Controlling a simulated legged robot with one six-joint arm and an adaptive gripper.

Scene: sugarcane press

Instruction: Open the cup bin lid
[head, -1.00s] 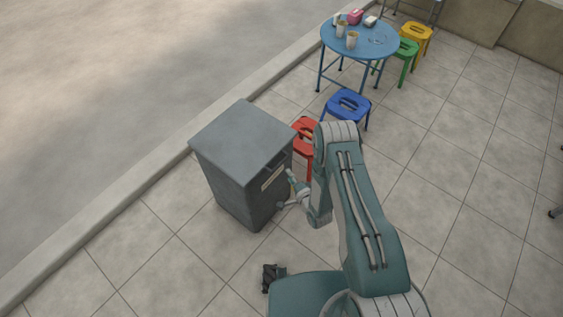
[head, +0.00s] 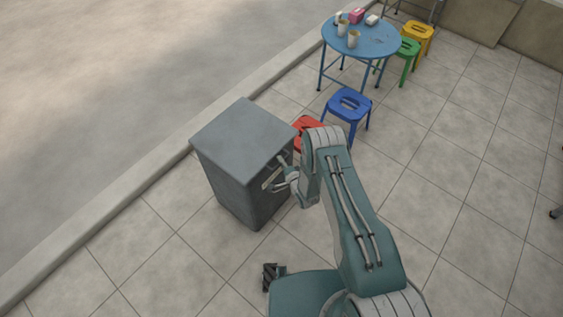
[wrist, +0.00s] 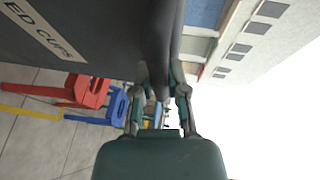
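The cup bin (head: 225,180) is a tall grey box with a flat grey lid (head: 240,135), which lies shut on top in the head view. Its front carries a pale label (head: 270,180); in the wrist view the label (wrist: 42,30) reads "ED CUPS". My gripper (head: 278,173) is at the bin's front, just below the lid edge, with its fingers spread. In the wrist view a dark rounded bar or edge of the bin (wrist: 160,40) lies between the fingers of my gripper (wrist: 160,90). Whether they touch it, I cannot tell.
A red stool (head: 308,128) stands close behind the bin, with a blue stool (head: 348,104) beyond. A blue round table (head: 370,45) holds cups. Green (head: 408,48) and yellow (head: 420,32) stools stand beside it. A kerb (head: 150,180) runs left of the bin.

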